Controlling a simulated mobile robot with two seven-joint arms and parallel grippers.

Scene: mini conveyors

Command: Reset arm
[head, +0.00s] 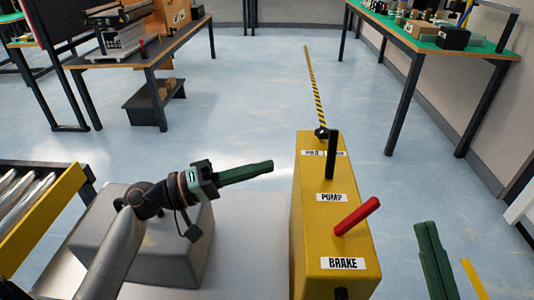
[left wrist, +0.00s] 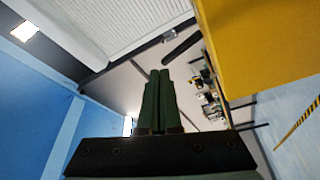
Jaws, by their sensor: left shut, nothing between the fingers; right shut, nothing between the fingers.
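My left gripper (head: 245,173) is shut and empty, its green fingers pointing right toward the yellow control box, with a gap between them. It also shows in the left wrist view, where its two green fingers (left wrist: 158,100) lie together. My right gripper (head: 434,260) shows only as green fingers at the lower right, to the right of the box; they are together and hold nothing. The rest of my right arm is out of frame.
The yellow box (head: 309,230) carries a black lever (head: 332,155), a red lever (head: 357,216) and PUMP and BRAKE labels. A roller conveyor (head: 40,210) stands at the left. A dark table (head: 150,57) and a green-topped table (head: 420,38) stand further back, with clear floor between them.

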